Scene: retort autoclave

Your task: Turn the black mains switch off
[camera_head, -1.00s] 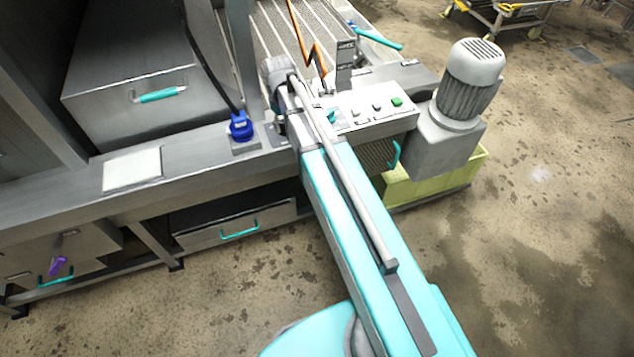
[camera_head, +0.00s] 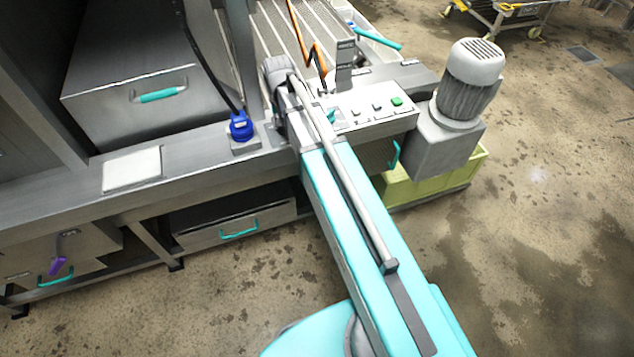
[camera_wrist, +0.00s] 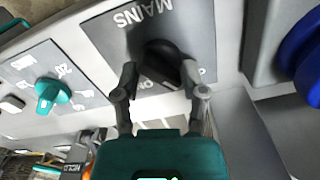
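The black mains switch (camera_wrist: 160,60) is a rotary knob on a dark grey plate (camera_wrist: 105,40). The plate's MAINS and ON lettering appears upside down in the wrist view. My gripper (camera_wrist: 160,76) is at the switch, with one finger on each side of the knob. The fingers are apart; the right one looks close to the knob, and firm contact cannot be made out. In the head view my arm hides the switch and the gripper.
A blue part (camera_wrist: 302,58) is at the right. In the head view, a panel with a green button (camera_head: 397,101) and a grey motor (camera_head: 470,80) stand right of my arm.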

